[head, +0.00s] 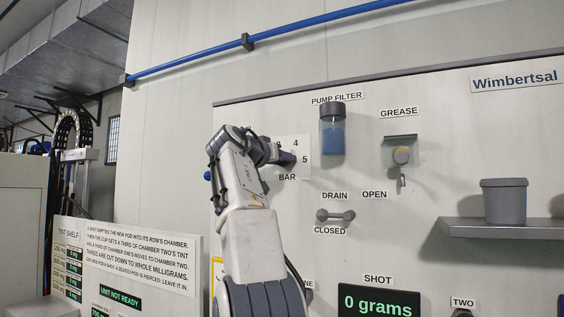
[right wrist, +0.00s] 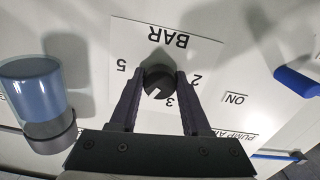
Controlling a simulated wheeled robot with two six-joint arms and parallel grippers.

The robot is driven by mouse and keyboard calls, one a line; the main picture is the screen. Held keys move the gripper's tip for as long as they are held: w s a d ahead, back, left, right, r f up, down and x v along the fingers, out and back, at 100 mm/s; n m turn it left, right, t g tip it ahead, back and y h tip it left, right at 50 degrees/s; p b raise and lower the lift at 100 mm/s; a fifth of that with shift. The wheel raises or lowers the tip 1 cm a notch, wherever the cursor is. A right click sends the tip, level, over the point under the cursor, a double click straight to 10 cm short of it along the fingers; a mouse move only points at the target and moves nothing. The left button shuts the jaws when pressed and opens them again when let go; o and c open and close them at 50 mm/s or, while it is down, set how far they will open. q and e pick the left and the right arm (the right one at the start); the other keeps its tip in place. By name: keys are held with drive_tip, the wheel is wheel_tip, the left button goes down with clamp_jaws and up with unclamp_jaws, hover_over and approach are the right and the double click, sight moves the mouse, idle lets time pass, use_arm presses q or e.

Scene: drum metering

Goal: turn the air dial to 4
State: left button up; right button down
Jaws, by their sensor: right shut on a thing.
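The air dial is a dark round knob (right wrist: 157,82) on a white plate marked BAR (right wrist: 125,42). In the right wrist view, which shows the plate upside down, 5, 3 and 2 are readable around it. A pale mark on the knob points toward the lower side, near the 3; its exact reading is unclear. My right gripper (right wrist: 159,76) is shut on the knob, one finger on each side. My left gripper is not in view.
The blue pump filter jar (head: 333,138) hangs right of the dial, with the grease fitting (head: 401,155) beyond. A drain handle (head: 336,215) sits below, near a "0 grams" display (head: 378,303). A shelf (head: 500,228) holding a grey tub (head: 504,203) juts out at right.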

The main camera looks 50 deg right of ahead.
drive_tip(key=shift+f+m, duration=0.2)
drive_tip(key=shift+m, duration=0.2)
drive_tip(key=shift+c, duration=1.9)
unclamp_jaws()
drive_tip(key=shift+r, duration=0.1)
drive_tip(key=b+v, duration=0.4)
drive_tip(key=v, duration=0.6)
drive_tip(key=shift+a, duration=0.25)
